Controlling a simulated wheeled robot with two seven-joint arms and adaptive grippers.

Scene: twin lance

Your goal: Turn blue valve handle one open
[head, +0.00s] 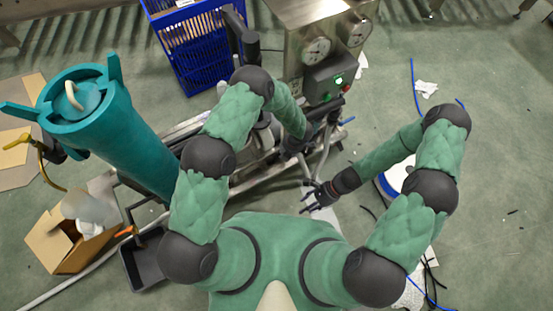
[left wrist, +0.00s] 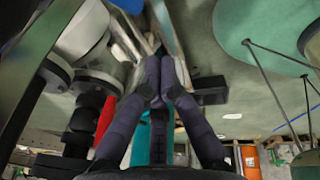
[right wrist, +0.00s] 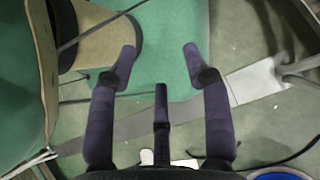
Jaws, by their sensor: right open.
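I cannot make out a blue valve handle for certain. A small blue piece (head: 346,121) shows beside the pipework in the head view, and a blue piece (left wrist: 128,5) at the top of the left wrist view; I cannot tell if either is the handle. My left gripper (left wrist: 160,68) has its fingertips together among the machine's pipes, with nothing visible between them. In the head view it is mostly hidden by my arm and the pipework. My right gripper (head: 310,196) is open and empty, low in front of my body; its spread fingers show in the right wrist view (right wrist: 160,60).
A steel machine with gauges (head: 316,50) and a control box (head: 327,78) stands ahead. A tall teal cylinder (head: 125,130) is at left. A blue crate (head: 190,50) stands behind. A cardboard box (head: 62,245) and a black tray (head: 146,262) lie at left.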

